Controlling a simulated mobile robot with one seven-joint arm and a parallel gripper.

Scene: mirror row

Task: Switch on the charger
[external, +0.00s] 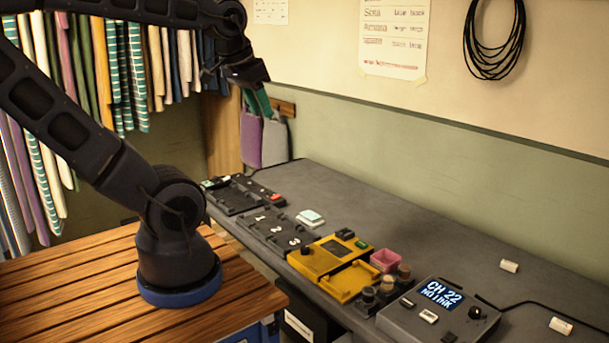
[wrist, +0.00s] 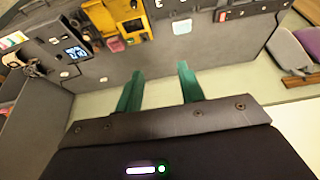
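No label marks the charger, and I cannot tell for sure which device it is. A dark unit with slots, a green patch and a red patch (external: 240,197) sits at the far end of the grey counter. Next to it is a dark dock numbered 1, 2, 3 (external: 276,229); part of a dark dock also shows at the top of the wrist view (wrist: 175,8). My gripper (external: 257,103) is raised above the counter's far end, near the wall. In the wrist view its green fingers (wrist: 160,90) are apart with nothing between them, and touch no device.
On the counter (external: 440,240) stand a yellow device (external: 340,250), a pink box (external: 385,260), dark knob-like pieces and a grey box reading "CH 22 NO LINK" (external: 440,310). A white pad (external: 311,217) lies behind the dock. Cloth bags (external: 262,140) hang near my gripper. The counter's back strip is mostly clear.

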